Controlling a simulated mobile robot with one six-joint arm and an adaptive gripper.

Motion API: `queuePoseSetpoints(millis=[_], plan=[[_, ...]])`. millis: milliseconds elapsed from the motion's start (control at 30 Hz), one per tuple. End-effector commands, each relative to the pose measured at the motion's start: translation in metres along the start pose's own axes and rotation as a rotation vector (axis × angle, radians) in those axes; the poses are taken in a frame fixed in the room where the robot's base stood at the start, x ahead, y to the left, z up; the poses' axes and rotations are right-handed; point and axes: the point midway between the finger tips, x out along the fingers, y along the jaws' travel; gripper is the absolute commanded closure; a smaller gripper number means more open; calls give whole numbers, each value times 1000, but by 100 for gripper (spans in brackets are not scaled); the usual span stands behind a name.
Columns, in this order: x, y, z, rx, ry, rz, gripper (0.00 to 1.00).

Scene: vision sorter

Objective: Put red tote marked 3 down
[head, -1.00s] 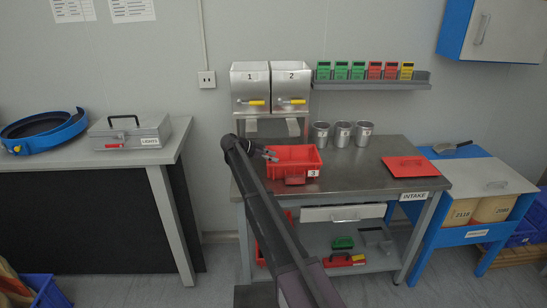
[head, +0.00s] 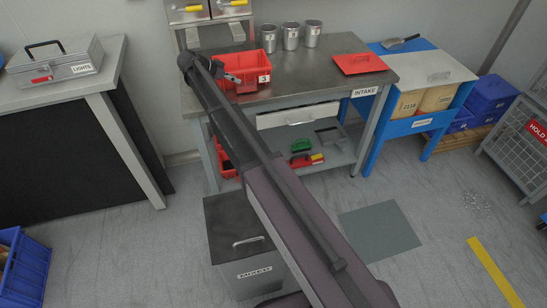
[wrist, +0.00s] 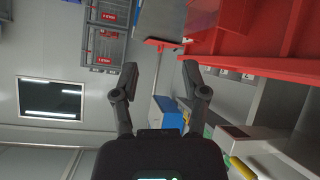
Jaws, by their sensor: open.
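The red tote (head: 246,88) marked 3 sits upright on the left part of the steel intake table in the head view. My gripper (head: 233,78) is at the tote's near left side, partly in front of it. In the wrist view my gripper (wrist: 160,76) has its two fingers spread apart with nothing between them. A red tote wall (wrist: 270,66) shows to the right of the fingers there, apart from them. My arm hides part of the tote's left side and the table's edge in the head view.
The intake table (head: 320,82) also bears several metal cups (head: 290,38) and a flat red lid (head: 358,63). A grey bin (head: 240,240) stands on the floor before the table.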

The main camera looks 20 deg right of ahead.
Motion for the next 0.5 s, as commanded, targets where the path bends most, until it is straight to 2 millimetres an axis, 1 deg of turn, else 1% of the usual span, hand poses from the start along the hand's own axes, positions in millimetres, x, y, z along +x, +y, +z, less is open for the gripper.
queuePoseSetpoints(millis=[33, 167, 200, 267, 300, 467, 500], plan=[[13, 31, 8, -60, -46, -4, 43], [37, 84, 28, -244, -179, -41, 43], [44, 101, 34, -301, -220, -59, 43], [52, 126, 45, -386, -280, -92, 43], [57, 142, 52, -441, -318, -117, 43], [70, 206, 80, -650, -456, -245, 43], [72, 222, 88, -699, -486, -285, 43]])
